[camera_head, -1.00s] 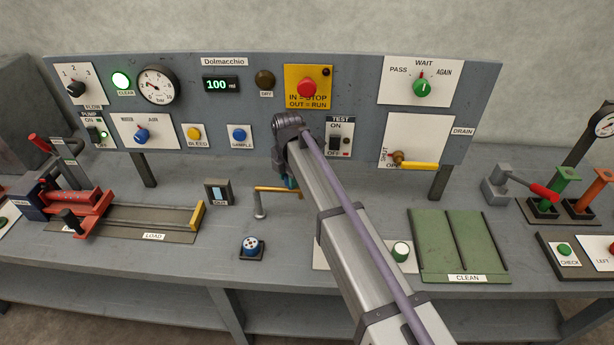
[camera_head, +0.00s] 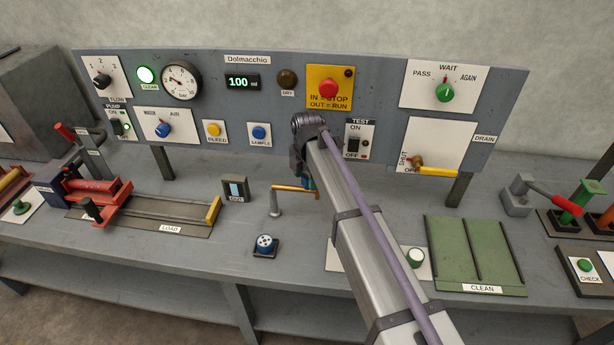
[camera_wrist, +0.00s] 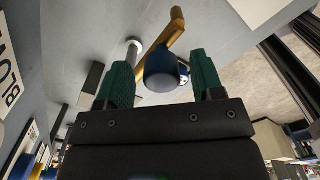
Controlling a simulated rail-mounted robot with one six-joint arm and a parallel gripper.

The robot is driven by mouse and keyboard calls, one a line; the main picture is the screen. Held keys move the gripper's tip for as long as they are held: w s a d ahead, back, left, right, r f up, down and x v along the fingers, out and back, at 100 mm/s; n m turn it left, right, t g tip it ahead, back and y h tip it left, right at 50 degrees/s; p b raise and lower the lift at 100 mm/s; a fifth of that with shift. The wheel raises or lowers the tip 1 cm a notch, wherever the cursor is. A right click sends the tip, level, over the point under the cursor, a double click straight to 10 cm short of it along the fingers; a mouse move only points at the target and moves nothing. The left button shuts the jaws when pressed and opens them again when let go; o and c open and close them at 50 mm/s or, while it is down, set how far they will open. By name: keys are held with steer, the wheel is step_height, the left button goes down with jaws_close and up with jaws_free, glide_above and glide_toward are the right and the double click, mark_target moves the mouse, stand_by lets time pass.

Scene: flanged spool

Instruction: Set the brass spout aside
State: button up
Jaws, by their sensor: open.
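The brass spout (camera_head: 293,188) is a thin brass arm on a grey upright post (camera_head: 275,204) on the bench, reaching right towards my gripper. In the wrist view the brass spout (camera_wrist: 175,30) runs to a dark blue rounded piece (camera_wrist: 162,72), which looks fixed to it. My gripper (camera_wrist: 162,66) is open, with its green fingers on either side of the blue piece and a gap showing at each side.
The blue round fixture (camera_head: 265,245) sits in front of the post. The OUT block (camera_head: 235,189) stands to its left. The control panel (camera_head: 215,118) rises behind. A green CLEAN tray (camera_head: 475,250) lies right of my arm. Bare bench lies left of the post's foot.

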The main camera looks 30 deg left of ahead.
step_height(320, 180, up, 11)
steer(key=p, duration=1)
steer(key=shift+f, duration=0.15)
steer(key=s+d+f+m+b, duration=0.1)
steer(key=s+d+m, duration=0.2)
steer(key=d+m, duration=0.7)
steer(key=s+d+f+m+b, duration=0.1)
steer(key=s+d+m, duration=0.2)
steer(key=d+m, duration=0.8)
steer(key=s+d+f+m+b, duration=0.1)
steer(key=d+m, duration=1)
steer(key=d, duration=2.4)
steer(key=shift+s+d+f+b, duration=0.25)
steer(key=shift+s+f, duration=0.3)
steer(key=shift+s, duration=0.35)
